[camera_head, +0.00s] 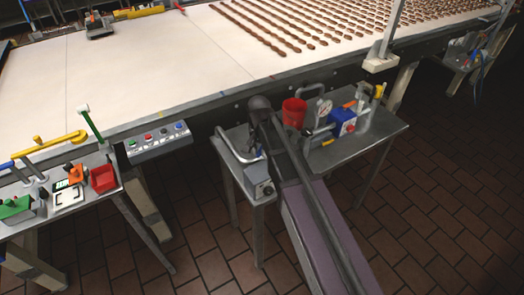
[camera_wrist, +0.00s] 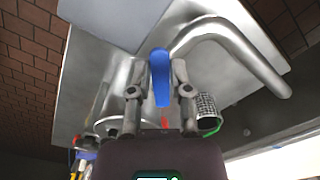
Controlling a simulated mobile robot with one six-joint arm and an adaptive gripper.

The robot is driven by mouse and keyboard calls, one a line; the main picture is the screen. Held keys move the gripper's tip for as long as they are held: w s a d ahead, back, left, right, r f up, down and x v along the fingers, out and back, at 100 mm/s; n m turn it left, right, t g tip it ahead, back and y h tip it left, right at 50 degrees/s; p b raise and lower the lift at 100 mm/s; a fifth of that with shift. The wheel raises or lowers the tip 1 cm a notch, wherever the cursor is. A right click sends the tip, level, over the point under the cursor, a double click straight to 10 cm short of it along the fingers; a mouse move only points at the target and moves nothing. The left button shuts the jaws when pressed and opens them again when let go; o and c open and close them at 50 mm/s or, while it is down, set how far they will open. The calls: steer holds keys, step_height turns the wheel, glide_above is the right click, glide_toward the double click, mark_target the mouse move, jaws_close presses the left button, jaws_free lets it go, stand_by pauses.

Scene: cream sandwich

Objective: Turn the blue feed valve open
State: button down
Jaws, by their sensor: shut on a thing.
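The blue feed valve's lever (camera_wrist: 161,70) stands between the two fingers of my gripper (camera_wrist: 160,88) in the wrist view. The fingers are closed on the lever from both sides. The lever points roughly up and down in that picture. The valve's body is mostly hidden behind my gripper. In the head view my arm reaches over the small steel side table and hides the blue lever and the fingertips.
A bent steel pipe (camera_wrist: 228,28) curves close beside the lever. On the side table (camera_head: 385,130) stand a red cup (camera_head: 293,113), a gauge (camera_head: 324,110) and a blue box (camera_head: 341,121). A button panel (camera_head: 158,140) is to the left. The conveyor (camera_head: 160,65) runs behind.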

steer(key=shift+w+a+m, duration=0.3)
steer(key=shift+a+m, duration=0.1)
steer(key=shift+m, duration=0.85)
steer(key=shift+w+a+m, duration=0.25)
steer(key=shift+a+m, duration=0.15)
steer(key=shift+m, duration=0.8)
steer(key=shift+w+a+m, duration=0.3)
steer(key=shift+a+m, duration=0.1)
steer(key=shift+m, duration=0.85)
steer(key=c, duration=0.6)
jaws_free()
steer(key=shift+o, duration=0.2)
steer(key=shift+w, duration=0.1)
